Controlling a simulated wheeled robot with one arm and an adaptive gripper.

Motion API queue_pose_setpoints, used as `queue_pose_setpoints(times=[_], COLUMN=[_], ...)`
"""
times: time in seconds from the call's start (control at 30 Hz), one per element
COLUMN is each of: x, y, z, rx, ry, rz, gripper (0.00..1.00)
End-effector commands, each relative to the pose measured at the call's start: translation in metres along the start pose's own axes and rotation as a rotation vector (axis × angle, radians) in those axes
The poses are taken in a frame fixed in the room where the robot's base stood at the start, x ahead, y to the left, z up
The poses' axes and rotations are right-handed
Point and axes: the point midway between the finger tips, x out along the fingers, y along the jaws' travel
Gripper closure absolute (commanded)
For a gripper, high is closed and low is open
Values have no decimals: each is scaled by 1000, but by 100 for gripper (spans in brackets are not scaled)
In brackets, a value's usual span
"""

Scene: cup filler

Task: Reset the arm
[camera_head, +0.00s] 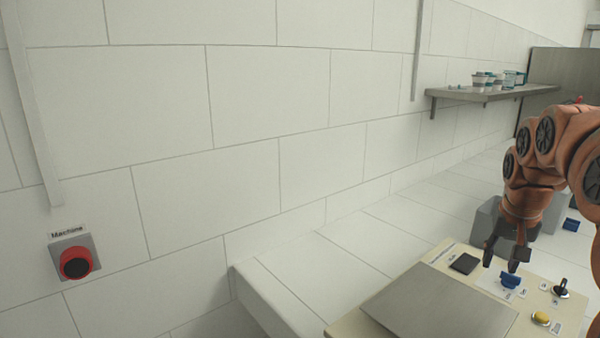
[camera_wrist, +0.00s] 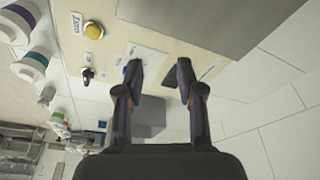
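My gripper (camera_head: 500,256) hangs from my orange arm at the right of the head view, over the cream panel (camera_head: 437,258). In the wrist view its two dark fingers (camera_wrist: 158,75) stand apart with nothing between them, so it is open and empty. A blue part (camera_head: 510,279) on the panel lies just right of and below the fingertips in the head view. A small blue bit (camera_wrist: 126,70) shows beside one fingertip in the wrist view. I cannot tell whether the fingers touch it.
The panel also carries a yellow button (camera_head: 541,317), a black switch (camera_head: 561,289), a dark square (camera_head: 465,263) and a grey plate (camera_head: 440,306). A red and black button (camera_head: 76,263) labelled "Machine" is on the wall. A shelf (camera_head: 500,93) holds several cups.

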Motion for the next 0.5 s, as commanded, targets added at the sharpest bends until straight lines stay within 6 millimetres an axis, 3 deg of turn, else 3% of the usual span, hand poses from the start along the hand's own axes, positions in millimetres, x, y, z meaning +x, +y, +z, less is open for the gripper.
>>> queue_pose_setpoints(times=[0.2, 0.5], x=[-11, -17], y=[-41, -74], z=[59, 147], rx=[-125, -265], ry=[-61, -146], rz=[-21, -34], gripper=[62, 62])
